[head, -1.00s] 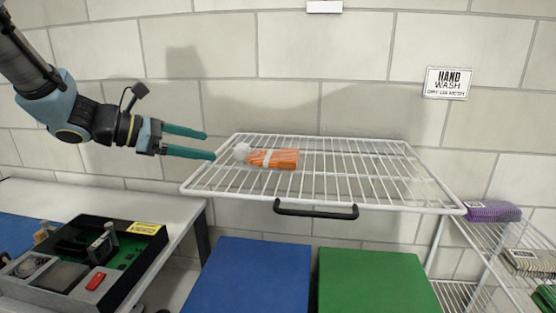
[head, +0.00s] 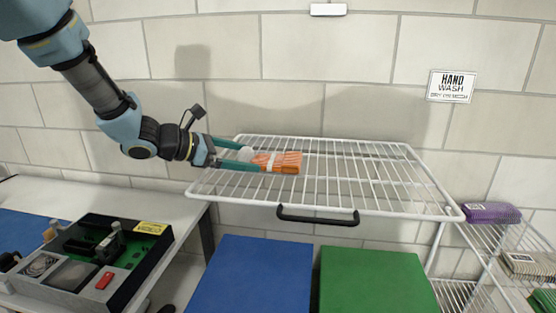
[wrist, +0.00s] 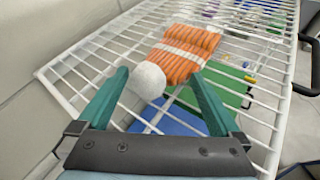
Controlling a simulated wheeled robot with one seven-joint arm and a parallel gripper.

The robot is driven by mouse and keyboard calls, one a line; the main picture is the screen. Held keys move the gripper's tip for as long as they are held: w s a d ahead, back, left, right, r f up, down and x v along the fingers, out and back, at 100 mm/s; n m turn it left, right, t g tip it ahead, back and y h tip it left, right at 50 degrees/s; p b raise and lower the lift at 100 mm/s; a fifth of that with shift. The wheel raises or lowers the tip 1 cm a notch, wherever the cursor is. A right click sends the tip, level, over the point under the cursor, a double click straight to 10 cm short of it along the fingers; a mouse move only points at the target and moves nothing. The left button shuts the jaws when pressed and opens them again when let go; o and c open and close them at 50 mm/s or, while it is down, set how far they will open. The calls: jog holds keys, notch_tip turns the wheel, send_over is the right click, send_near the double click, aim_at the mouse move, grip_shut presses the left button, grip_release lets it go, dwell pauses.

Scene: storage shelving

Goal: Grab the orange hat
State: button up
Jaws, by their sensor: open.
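The orange hat (head: 283,161) lies on the white wire rack, with a pale stripe and a white pompom at its left end. In the wrist view the hat (wrist: 184,54) lies beyond my fingertips, and its pompom (wrist: 147,81) sits between my two green fingers. My gripper (head: 240,156) is open and low over the left part of the rack, its fingers pointing right on either side of the pompom. In the wrist view my gripper (wrist: 160,80) shows nothing clamped. Whether the fingers touch the pompom cannot be told.
The wire rack (head: 400,185) has a raised rim and a black handle (head: 318,215) in front. Its right half is bare. Blue (head: 262,275) and green (head: 375,280) boxes stand below. A side shelf holds a purple item (head: 491,212). A wall stands behind.

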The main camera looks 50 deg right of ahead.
jog(key=shift+c, duration=0.2)
grip_shut()
dwell(0.5)
